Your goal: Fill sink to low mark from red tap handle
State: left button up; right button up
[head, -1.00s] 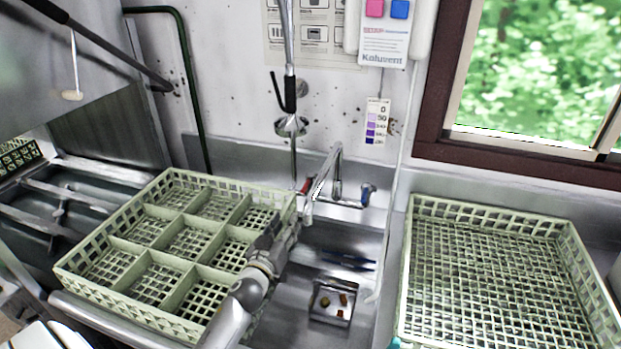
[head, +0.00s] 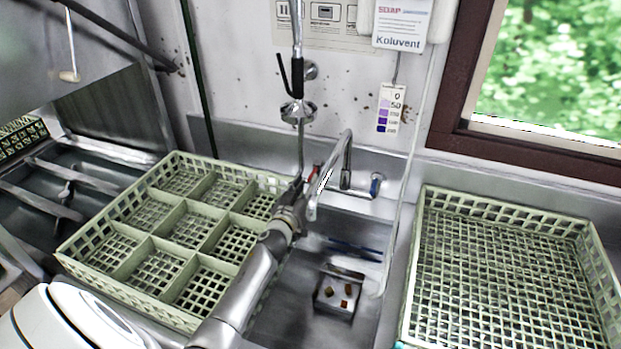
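The tap (head: 345,160) stands at the back of the steel sink (head: 325,262), its spout arching forward over the basin. Its red handle (head: 317,171) is on the left, mostly hidden behind my gripper and the spout. Its blue handle (head: 376,184) is on the right and clear. My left gripper (head: 299,190) is at the red handle's near side; its fingers are small and partly hidden, so I cannot tell their opening or whether they touch. No water stream or water surface is distinguishable, and I see no low mark. My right gripper is not in view.
A divided green rack (head: 150,254) sits left of the sink, close under my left arm. Another green rack (head: 420,240) sits to the right. A spray hose (head: 298,75) hangs behind the gripper. A small tray with brown bits (head: 325,303) lies in the sink.

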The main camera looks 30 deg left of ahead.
aim_at(308, 182)
pick_arm(q)
jog(key=shift+x, duration=1.8)
grip_shut()
